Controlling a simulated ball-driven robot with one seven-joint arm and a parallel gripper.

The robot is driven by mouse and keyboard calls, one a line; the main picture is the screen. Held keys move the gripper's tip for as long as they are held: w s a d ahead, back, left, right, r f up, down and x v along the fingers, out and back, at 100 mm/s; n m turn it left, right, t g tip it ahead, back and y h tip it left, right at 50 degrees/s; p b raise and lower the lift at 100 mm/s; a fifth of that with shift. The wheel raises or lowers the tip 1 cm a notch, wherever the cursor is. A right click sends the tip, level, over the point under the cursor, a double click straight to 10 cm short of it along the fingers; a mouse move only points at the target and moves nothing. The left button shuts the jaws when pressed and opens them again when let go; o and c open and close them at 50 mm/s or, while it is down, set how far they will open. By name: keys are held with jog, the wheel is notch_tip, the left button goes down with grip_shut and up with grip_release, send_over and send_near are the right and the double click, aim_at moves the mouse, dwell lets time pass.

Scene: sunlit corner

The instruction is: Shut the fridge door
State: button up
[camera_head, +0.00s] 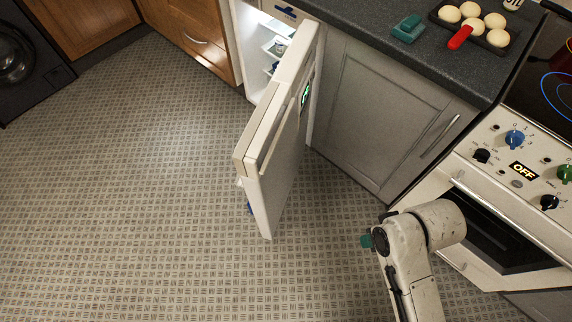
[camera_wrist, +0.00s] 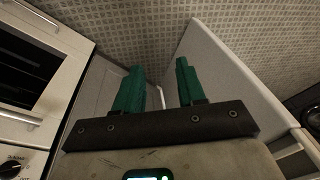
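The white fridge door (camera_head: 285,170) stands wide open in the head view. It juts out from the fridge (camera_head: 250,40) over the floor, its outer face turned right. The lit interior shows to its left. My gripper (camera_head: 367,240) is at the lower right, to the right of the door and apart from it; mostly its green finger tip shows there, the rest hidden by my arm. In the wrist view my gripper's (camera_wrist: 159,65) two green fingers are spread with nothing between them. The door (camera_wrist: 235,80) shows there as a pale panel right of the fingers.
A grey cabinet (camera_head: 385,110) stands right of the fridge under a dark counter with a bun tray (camera_head: 485,25). The stove (camera_head: 510,170) is at the right, close to my arm. Wooden cabinets (camera_head: 190,30) and a dark washing machine (camera_head: 25,60) are left. The tiled floor (camera_head: 130,190) is clear.

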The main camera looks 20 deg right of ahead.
jog(key=w+a+m+y, duration=0.1)
jog(key=w, duration=0.2)
jog(key=w+a+f+t+y, duration=0.1)
jog(key=w, duration=0.2)
jog(key=w+a+m+y, duration=0.1)
jog(key=w, duration=0.2)
jog(key=shift+a+f+m+t, duration=0.15)
jog(key=shift+a+m+t, duration=0.15)
jog(key=shift+a+t, duration=0.1)
jog(key=shift+c, duration=1.4)
jog(key=w+a+m+y, duration=0.1)
jog(key=w, duration=0.2)
jog(key=w+a+r+m+t+y, duration=0.1)
jog(key=w, duration=0.2)
jog(key=w+a+m+t+y, duration=0.1)
jog(key=w, duration=0.2)
jog(key=shift+w+a+r+y, duration=0.15)
jog(key=shift+r+y, duration=0.15)
jog(key=shift+r, duration=0.1)
grip_shut()
jog(key=b, duration=0.1)
send_near(270, 177)
notch_tip(270, 177, down, 3)
jog(key=a, duration=0.1)
jog(key=w+a, duration=0.1)
jog(key=shift+w+a+f, duration=0.3)
jog(key=shift+a+f, duration=0.05)
jog(key=shift+a, duration=0.05)
jog(key=shift+w+a, duration=0.3)
jog(key=shift+a, duration=0.1)
